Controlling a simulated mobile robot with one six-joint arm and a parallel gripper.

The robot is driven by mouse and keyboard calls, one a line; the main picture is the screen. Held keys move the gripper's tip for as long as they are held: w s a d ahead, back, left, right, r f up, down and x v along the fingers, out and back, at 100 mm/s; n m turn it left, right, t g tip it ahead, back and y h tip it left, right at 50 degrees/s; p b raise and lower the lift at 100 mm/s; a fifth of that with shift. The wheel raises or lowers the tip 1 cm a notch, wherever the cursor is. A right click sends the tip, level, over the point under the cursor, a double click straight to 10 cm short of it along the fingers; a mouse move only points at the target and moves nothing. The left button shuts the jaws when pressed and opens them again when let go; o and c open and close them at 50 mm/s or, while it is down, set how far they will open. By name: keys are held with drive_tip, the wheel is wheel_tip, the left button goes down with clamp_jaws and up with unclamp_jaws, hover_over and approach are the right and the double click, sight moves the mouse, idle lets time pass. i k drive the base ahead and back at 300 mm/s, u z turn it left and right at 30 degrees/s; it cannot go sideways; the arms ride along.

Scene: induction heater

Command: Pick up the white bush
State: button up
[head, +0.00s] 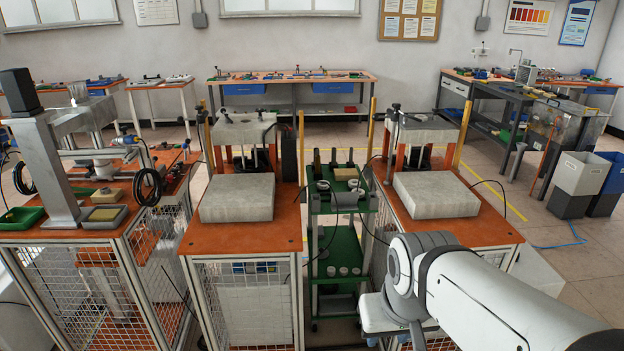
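Small pale round pieces (344,271) stand in a row on the lower green shelf of the narrow cart between the two middle machines. They look like bushes, but they are too small to tell which one is the white bush. Darker ring-like parts and upright pins are on the cart's top shelf (340,200). My white arm reaches in from the lower right, and its bent joint is just right of the cart. My gripper's fingers do not show, and I see nothing held.
Machines with orange tops and grey blocks (237,198) (436,194) flank the cart closely. A third machine with a green tray (20,218) is at left. Grey and blue bins (582,174) stand at right. Open floor lies behind, before the back bench (290,79).

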sight(318, 185)
drive_tip(key=u, duration=0.05)
drive_tip(key=i, duration=1.65)
drive_tip(key=z, duration=0.1)
